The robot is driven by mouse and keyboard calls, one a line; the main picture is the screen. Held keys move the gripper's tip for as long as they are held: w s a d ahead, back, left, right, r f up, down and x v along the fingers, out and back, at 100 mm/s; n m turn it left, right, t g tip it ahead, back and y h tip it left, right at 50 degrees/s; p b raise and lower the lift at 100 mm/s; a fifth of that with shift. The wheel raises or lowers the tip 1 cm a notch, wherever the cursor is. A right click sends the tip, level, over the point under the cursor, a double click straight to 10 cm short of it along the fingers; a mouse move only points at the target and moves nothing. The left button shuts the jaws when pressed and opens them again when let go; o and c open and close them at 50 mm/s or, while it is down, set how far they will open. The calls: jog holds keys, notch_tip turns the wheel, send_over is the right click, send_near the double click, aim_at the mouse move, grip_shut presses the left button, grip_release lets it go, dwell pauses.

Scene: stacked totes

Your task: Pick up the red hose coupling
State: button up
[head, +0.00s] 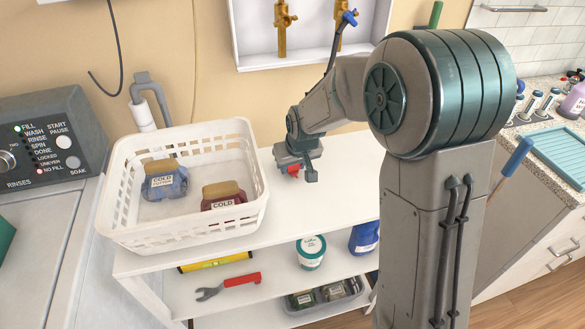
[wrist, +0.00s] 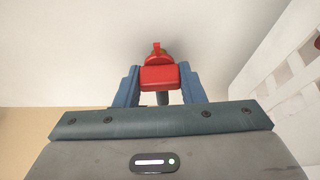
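The red hose coupling (wrist: 160,78) sits between the two blue fingers of my gripper (wrist: 160,86) in the wrist view. The fingers lie close against both its sides, with no clear gap. A small red tab and a brownish part show at its far end, and a grey stem shows at its near end. In the head view my gripper (head: 297,170) is low over the white top shelf, right of the basket. Only a small red patch of the coupling (head: 293,170) shows there. Whether it touches the shelf cannot be told.
A white basket (head: 190,232) with two labelled packs stands left of my gripper. Brass fittings (head: 284,28) hang in the wall box. The top shelf (head: 345,180) is clear to the right.

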jog(key=shift+c, duration=0.8)
jog(key=shift+r, duration=0.5)
jog(key=r, duration=0.2)
jog(key=d+r, duration=0.1)
jog(key=shift+w+r, duration=0.35)
jog(key=shift+r, duration=0.05)
jog(key=w+d+r, duration=0.5)
jog(key=d+r, duration=0.1)
jog(key=d, duration=0.3)
jog(key=shift+w+r+b, duration=0.15)
jog(key=shift+w+b, duration=0.15)
jog(key=shift+a, duration=0.1)
